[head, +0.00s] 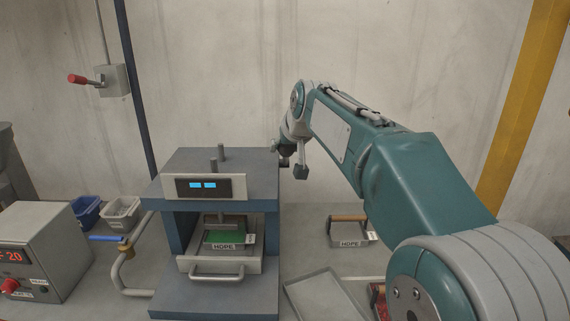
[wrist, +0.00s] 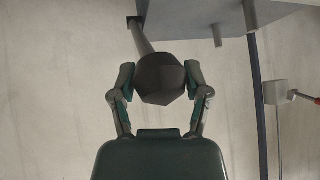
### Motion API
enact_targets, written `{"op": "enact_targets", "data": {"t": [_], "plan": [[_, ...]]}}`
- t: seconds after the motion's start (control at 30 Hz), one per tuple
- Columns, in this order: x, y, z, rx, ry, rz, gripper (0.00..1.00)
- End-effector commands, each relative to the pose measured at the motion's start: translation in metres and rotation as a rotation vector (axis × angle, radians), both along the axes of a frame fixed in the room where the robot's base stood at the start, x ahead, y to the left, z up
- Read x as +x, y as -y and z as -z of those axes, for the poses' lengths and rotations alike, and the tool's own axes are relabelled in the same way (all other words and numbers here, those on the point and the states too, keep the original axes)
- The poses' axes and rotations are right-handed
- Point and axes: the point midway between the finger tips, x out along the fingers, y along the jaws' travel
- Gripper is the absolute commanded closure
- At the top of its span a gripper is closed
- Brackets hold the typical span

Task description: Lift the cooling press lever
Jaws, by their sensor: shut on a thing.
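The cooling press (head: 232,305) stands left of centre in the head view, with a blue-lit display and a green HDPE piece inside. In the wrist view, its lever (wrist: 144,38) is a grey rod running from the press body to a dark faceted knob (wrist: 160,78). My gripper (wrist: 161,92) has a finger on each side of this knob and is shut on it. In the head view, my gripper (head: 291,162) is beside the upper right side of the press; the lever is largely hidden there.
A control box (head: 40,250) and two small bins, blue (head: 87,211) and grey (head: 121,213), are left of the press. A tray (head: 325,296) and an HDPE mould (head: 350,233) lie to the right. A red-handled switch (head: 112,80) is on the wall.

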Motion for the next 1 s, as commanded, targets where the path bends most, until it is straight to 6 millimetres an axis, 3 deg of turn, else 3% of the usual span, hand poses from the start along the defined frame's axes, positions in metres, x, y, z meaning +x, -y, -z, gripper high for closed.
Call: {"op": "enact_targets", "data": {"t": [0.1, 0.4, 0.7, 1.0], "plan": [[0.008, 0.000, -0.018, 0.002, 0.011, 0.002, 0.99], [0.033, 0.000, -0.043, 0.001, 0.012, 0.000, 1.00], [0.052, 0.000, -0.057, 0.001, 0.012, 0.000, 1.00], [0.058, 0.000, -0.061, 0.001, 0.012, 0.002, 1.00]]}}
